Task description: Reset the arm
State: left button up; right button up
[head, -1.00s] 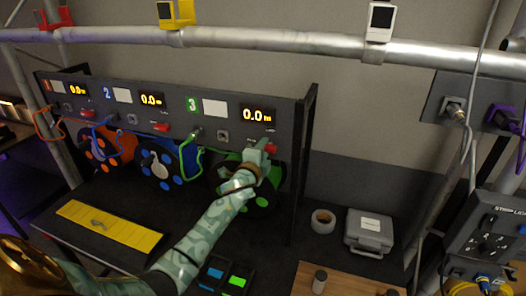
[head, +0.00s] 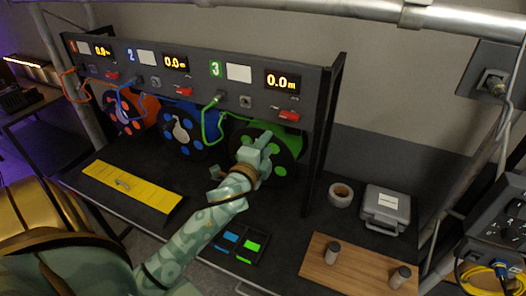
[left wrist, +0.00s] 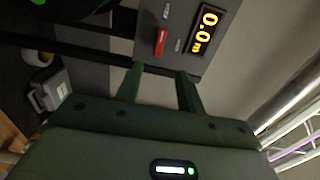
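My left arm comes in from the lower left in the head view, and its gripper (head: 258,150) is in front of the green cable reel (head: 282,166), below the panel's third section. In the left wrist view the two fingers of this gripper (left wrist: 160,85) stand apart with nothing between them. The dark panel (head: 215,88) carries displays reading 0.0 m and red switches; the third red switch (head: 289,116) is above and to the right of the gripper, apart from it. My right gripper is not in view.
Orange (head: 132,113) and blue (head: 186,134) reels stand to the left. A yellow tray (head: 150,191), a tape roll (head: 341,194), a grey case (head: 386,207) and a wooden board (head: 345,270) with pegs lie on the dark bench. A black upright (head: 322,150) stands right of the green reel.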

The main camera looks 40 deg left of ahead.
pick_arm(q)
jog(key=shift+v, duration=0.8)
jog(key=s+d+f+n+g, duration=0.35)
jog(key=s+f+g, duration=0.2)
jog(key=s, duration=0.45)
jog(key=s+d+f+n+g, duration=0.2)
jog(key=s+f+n+g, duration=0.4)
jog(key=s, duration=0.4)
jog(key=s+d+f+g+h+b, duration=0.15)
jog(key=f+b, duration=0.45)
jog(key=f, duration=1.3)
jog(key=s+d+f+h+b, duration=0.1)
jog(key=s+d+f+b, duration=0.3)
jog(key=f, duration=1.4)
jog(key=s+f+n+g+b, duration=0.1)
jog(key=s+f+b, duration=0.4)
jog(key=s+f, duration=0.4)
jog(key=s+f+n+g+h+b, duration=0.1)
jog(key=s+f+b, duration=0.5)
jog(key=f, duration=1.1)
jog(key=s+a+g, duration=0.1)
jog(key=s, duration=0.2)
jog(key=shift+s+f+g, duration=0.2)
jog(key=shift+s+g, duration=0.05)
jog(key=shift+g, duration=0.05)
